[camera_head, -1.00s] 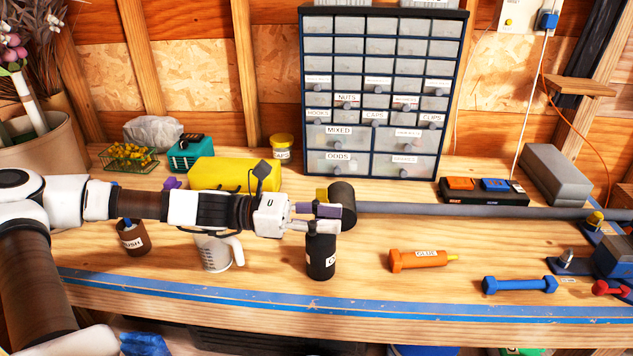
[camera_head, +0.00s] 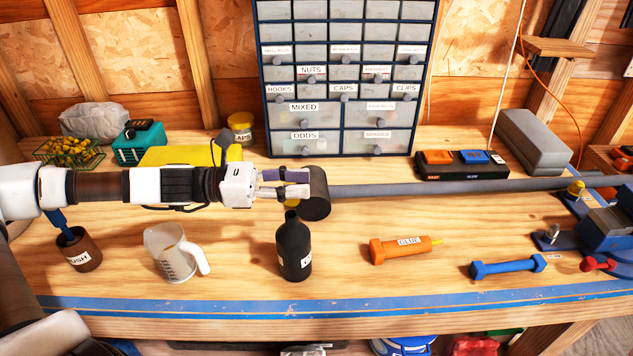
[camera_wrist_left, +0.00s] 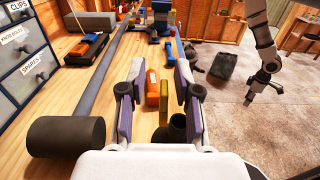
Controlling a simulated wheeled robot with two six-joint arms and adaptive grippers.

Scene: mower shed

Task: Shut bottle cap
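The black bottle (camera_head: 294,250) stands upright on the bench. It also shows in the left wrist view as a dark round neck (camera_wrist_left: 178,127). A yellow piece (camera_head: 290,204) that looks like its cap shows by the neck, partly hidden by my fingers. In the wrist view the yellow cap (camera_wrist_left: 165,103) appears as an upright strip between the fingers, next to the neck. My left gripper (camera_head: 285,184) is open and empty, just above the bottle top. My right gripper (camera_wrist_left: 262,84) hangs away to the right in the wrist view, its fingers too small to judge.
A drawer cabinet (camera_head: 340,145) stands at the back.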

